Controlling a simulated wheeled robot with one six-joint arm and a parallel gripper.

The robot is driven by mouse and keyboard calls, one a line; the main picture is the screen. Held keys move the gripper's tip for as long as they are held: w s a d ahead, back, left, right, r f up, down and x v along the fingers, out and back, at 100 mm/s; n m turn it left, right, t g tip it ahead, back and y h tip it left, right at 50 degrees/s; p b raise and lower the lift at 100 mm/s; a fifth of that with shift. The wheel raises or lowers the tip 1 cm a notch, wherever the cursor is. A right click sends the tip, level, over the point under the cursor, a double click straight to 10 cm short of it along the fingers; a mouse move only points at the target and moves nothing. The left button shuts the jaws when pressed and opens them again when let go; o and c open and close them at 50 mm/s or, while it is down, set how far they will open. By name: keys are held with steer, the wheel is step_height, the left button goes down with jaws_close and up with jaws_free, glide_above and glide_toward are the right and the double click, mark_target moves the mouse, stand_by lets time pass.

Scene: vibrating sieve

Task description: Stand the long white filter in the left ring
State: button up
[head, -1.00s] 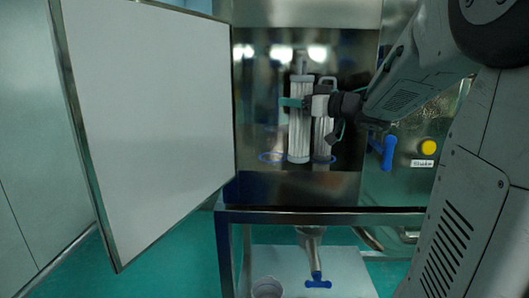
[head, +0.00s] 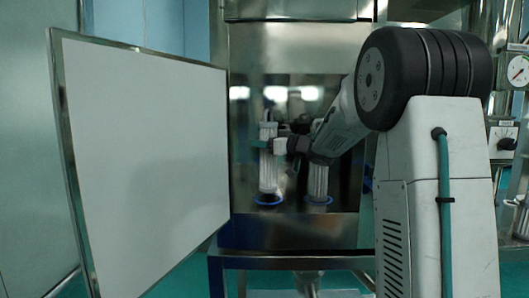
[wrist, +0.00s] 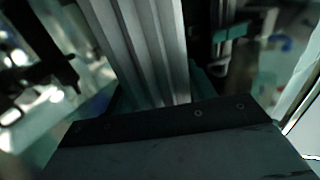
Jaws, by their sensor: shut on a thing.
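The long white filter (head: 267,172) is upright over the left blue ring (head: 268,204) in the head view. A dark band shows between its lower end and the ring, and I cannot tell whether it touches. My gripper (head: 268,143) is shut on the filter's upper part, coming from the right. In the wrist view the ribbed filter (wrist: 145,45) runs down behind the dark gripper body, which hides its lower end. A second white filter (head: 318,181) stands at the right blue ring (head: 318,201), partly behind my arm.
A large white door panel (head: 140,150) stands open at the left. The steel cabinet (head: 285,232) has a front ledge below the rings.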

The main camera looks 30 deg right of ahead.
mark_target(265, 151)
steer(key=shift+s+f, duration=0.1)
steer(key=shift+f, duration=1.4)
steer(key=o, duration=1.1)
steer(key=shift+c, duration=0.2)
